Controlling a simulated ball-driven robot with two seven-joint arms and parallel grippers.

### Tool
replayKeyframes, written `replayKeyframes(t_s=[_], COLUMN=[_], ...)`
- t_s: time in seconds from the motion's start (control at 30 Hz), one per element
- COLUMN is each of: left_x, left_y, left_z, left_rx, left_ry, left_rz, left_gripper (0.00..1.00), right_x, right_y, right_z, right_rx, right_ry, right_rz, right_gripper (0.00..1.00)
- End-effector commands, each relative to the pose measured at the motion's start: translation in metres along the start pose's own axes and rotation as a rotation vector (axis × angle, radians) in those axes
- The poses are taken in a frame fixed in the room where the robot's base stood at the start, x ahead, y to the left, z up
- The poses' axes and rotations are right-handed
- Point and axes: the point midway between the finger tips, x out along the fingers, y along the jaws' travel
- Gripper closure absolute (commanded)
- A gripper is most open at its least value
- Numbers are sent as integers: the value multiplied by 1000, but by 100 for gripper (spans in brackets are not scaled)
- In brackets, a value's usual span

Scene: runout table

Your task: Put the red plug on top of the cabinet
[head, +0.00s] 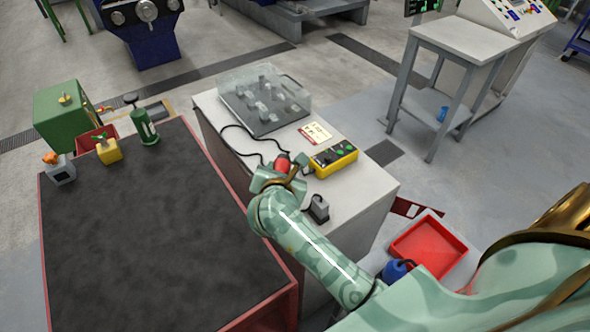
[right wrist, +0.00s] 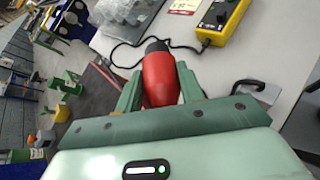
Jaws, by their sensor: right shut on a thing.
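The red plug (right wrist: 160,78) has a dark tip and sits between the two fingers of my right gripper (right wrist: 158,88), which is shut on it. In the head view the red plug (head: 282,163) shows just beyond my right gripper (head: 280,172), over the left part of the white cabinet top (head: 350,205). A black cable runs close to the plug's tip. I cannot tell whether the plug touches the cabinet top. My left gripper is not in view.
A dark-topped table (head: 150,230) adjoins at left. A red tray (head: 428,250) lies at right. The cabinet's front right is clear.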

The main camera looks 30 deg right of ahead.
Motion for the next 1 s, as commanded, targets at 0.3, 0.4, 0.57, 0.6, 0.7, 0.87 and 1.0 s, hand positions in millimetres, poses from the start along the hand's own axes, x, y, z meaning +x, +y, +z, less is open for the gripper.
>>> replayKeyframes(t_s=[0.3, 0.4, 0.57, 0.6, 0.7, 0.87, 1.0], left_x=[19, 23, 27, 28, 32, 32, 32], left_y=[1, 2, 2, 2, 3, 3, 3], left_z=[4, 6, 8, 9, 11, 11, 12], left_rx=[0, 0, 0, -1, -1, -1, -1], left_ry=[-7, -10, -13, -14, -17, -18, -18], left_rz=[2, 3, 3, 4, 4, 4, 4], left_gripper=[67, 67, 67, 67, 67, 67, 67], right_x=[94, 108, 121, 125, 132, 135, 134], right_y=[-14, -16, -19, -21, -26, -28, -28], right_z=[-13, -18, -23, -28, -42, -48, -47], right_rx=[-4, -1, -2, -3, -3, 0, 1], right_ry=[-1, 0, -1, 0, 0, -1, -1], right_rz=[-1, 0, 1, 1, 1, 3, 3], right_gripper=[93, 93, 93, 93, 93, 93, 93])
